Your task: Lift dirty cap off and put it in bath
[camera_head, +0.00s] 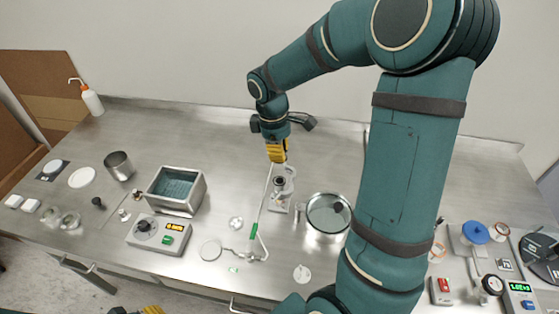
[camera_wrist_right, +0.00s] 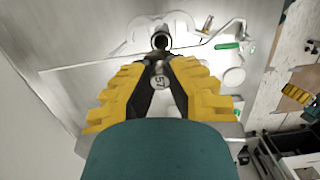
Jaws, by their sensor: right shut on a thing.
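I cannot tell whether the cap is clear of the fitting. The bath (camera_head: 199,198) is an open metal box with teal liquid, to the left. My left gripper (camera_head: 150,310) only peeks in at the bottom edge; its jaws are unclear.
A round metal pan (camera_head: 328,213) is right of the fitting. A thin rod with a green part (camera_head: 253,231) lies close by. A metal cup (camera_head: 119,165) stands left; gauges crowd the right.

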